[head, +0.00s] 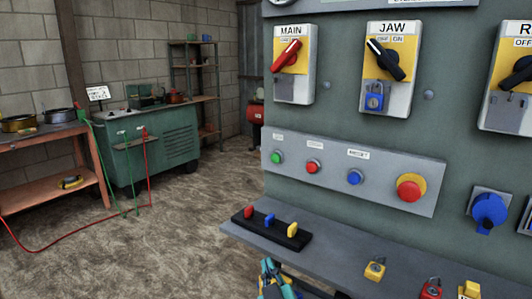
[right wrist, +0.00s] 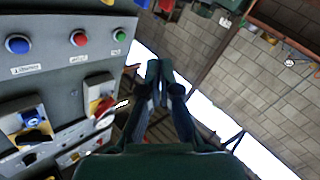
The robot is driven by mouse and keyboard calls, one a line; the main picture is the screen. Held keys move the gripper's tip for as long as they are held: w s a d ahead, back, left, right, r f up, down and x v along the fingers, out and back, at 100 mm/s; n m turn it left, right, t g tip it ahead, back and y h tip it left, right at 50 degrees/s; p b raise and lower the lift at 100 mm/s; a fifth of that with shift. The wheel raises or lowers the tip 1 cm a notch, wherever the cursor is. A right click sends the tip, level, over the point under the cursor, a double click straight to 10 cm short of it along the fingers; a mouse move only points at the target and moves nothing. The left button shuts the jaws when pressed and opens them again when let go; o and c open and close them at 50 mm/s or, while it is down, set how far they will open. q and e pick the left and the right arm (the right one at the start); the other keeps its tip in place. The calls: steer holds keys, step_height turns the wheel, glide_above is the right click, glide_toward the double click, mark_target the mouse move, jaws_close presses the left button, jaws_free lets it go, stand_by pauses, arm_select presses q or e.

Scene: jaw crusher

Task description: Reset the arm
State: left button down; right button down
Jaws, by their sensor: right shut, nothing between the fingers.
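My right gripper (head: 272,272) shows at the bottom middle of the head view, below the front edge of the panel's shelf and partly cut off by the frame. In the right wrist view the right gripper (right wrist: 160,68) has its fingertips together with nothing between them. It is clear of the control panel, which lies to its left in that view. My left gripper is not in view.
The control panel (head: 350,120) fills the right, with MAIN switch (head: 287,55), JAW switch (head: 385,60) with blue padlock (head: 374,101), and push buttons. Padlocks and a black rack (head: 270,230) stand on the shelf (head: 330,255). Open floor (head: 180,230) lies left; a green cart (head: 150,145) stands behind.

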steer(key=s+d+f+m+g, duration=0.1)
steer(key=s+d+f+g, duration=0.15)
steer(key=f, duration=0.55)
steer(key=s+d+f+m+g, duration=0.1)
steer(key=s+d+f+g, duration=0.15)
steer(key=f, duration=0.65)
steer(key=s+d+f+m+g, duration=0.1)
steer(key=s+d+f+g, duration=0.15)
steer(key=f, duration=0.55)
steer(key=s+d+f+m+g, duration=0.25)
steer(key=s+f+g, duration=0.35)
steer(key=s, duration=0.4)
steer(key=s+d+f+m+g, duration=0.2)
steer(key=s+f+m+g, duration=0.15)
steer(key=s+f, duration=0.6)
step_height(320, 180, up, 25)
steer(key=s+p, duration=0.1)
steer(key=p, duration=2.2)
steer(key=shift+s+a+y, duration=0.15)
steer(key=shift+a+y, duration=0.1)
steer(key=shift+y, duration=0.05)
steer(key=shift+f, duration=0.15)
